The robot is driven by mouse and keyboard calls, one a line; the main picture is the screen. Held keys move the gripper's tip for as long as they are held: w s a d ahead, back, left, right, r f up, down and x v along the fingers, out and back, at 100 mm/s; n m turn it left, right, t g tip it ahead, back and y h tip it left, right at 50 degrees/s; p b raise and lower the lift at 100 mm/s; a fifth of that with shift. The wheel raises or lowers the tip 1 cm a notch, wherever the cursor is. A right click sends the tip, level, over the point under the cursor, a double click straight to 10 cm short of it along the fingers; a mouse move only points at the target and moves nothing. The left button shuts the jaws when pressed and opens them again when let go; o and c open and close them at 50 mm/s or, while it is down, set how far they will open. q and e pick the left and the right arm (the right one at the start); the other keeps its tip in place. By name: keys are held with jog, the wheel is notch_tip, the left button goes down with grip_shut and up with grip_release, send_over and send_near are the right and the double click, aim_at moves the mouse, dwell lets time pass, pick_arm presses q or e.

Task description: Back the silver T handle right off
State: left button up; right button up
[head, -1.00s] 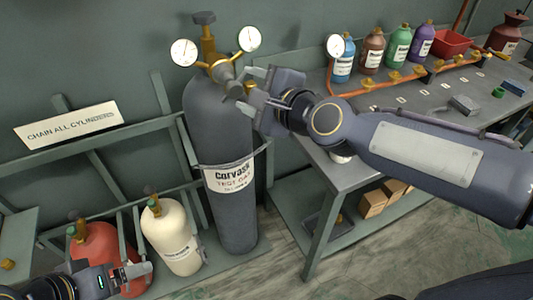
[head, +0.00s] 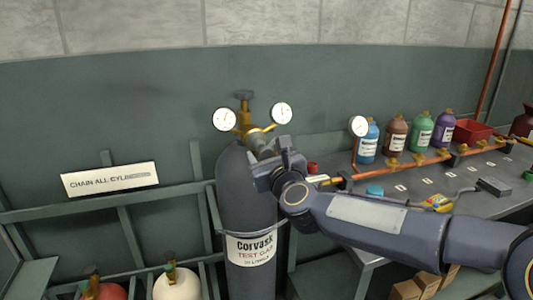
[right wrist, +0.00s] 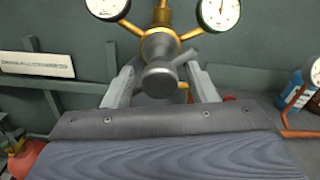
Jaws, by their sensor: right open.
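The silver T handle (right wrist: 160,76) sits on the front of the brass regulator in the right wrist view, its round grey end facing my camera and its bar slanting to both sides. My right gripper (right wrist: 161,84) is open, with one finger on each side of the handle; I cannot tell whether either finger touches it. In the head view the right gripper (head: 262,166) is at the regulator (head: 250,130) and covers most of the handle. The regulator tops the tall grey cylinder (head: 247,205) labelled Corvask. My left gripper is not in view.
Two white gauges (head: 224,119) (head: 282,113) flank the regulator. A bench (head: 480,205) on the right holds several bottles, a copper pipe with valves and a red bin (head: 473,132). Red (head: 105,291) and cream (head: 177,285) cylinders stand lower left.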

jog(key=shift+w, duration=0.1)
jog(key=c, duration=1)
jog(key=shift+o, duration=0.2)
